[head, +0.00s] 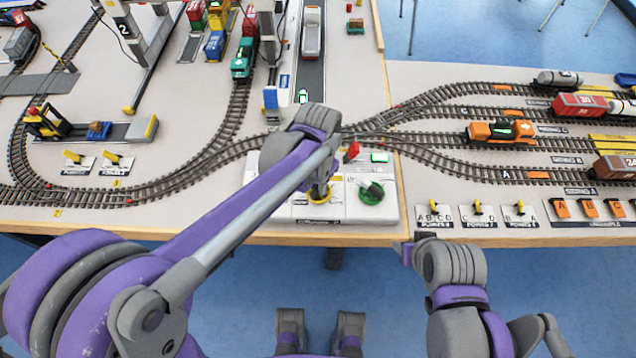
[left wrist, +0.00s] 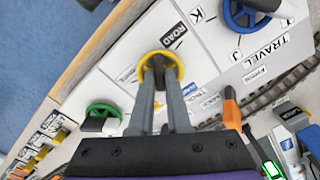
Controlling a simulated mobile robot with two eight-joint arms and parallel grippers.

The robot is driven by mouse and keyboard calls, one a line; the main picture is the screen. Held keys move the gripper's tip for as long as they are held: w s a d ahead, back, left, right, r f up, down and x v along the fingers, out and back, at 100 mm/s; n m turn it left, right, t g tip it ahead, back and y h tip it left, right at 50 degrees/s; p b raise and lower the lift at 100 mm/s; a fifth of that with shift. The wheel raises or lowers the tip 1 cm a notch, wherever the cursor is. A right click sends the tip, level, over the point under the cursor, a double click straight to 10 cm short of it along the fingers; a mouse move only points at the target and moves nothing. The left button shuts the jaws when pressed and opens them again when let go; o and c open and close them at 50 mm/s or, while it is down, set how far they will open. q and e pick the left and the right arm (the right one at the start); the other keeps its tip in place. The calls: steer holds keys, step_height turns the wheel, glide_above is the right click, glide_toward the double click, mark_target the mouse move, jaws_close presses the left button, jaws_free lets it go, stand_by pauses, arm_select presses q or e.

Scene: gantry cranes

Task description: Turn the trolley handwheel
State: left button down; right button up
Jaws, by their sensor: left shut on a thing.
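The control panel (head: 345,215) at the table's front edge carries the handwheels. A yellow-rimmed handwheel (left wrist: 143,63) stands next to a label reading ROAD in the left wrist view. I take it for the trolley handwheel; its name label is not readable. My left gripper (head: 320,192) reaches down to this wheel, and its fingers (left wrist: 160,76) are shut on its dark middle part. A green handwheel (head: 371,192) sits beside it, and a blue handwheel (left wrist: 236,18) near the label TRAVEL. My right gripper (head: 408,250) hangs before the table edge, its jaws unclear.
Model tracks with an orange locomotive (head: 500,131) run behind and right. Small yellow point levers (head: 477,208) line the front edge. Blue floor lies in front.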

stand_by(0.4)
arm_select(q)
steer(key=c, duration=0.9)
jaws_free()
steer(key=shift+r, duration=0.15)
step_height(320, 180, up, 11)
steer(key=shift+f+p, duration=0.2)
steer(key=shift+p, duration=0.3)
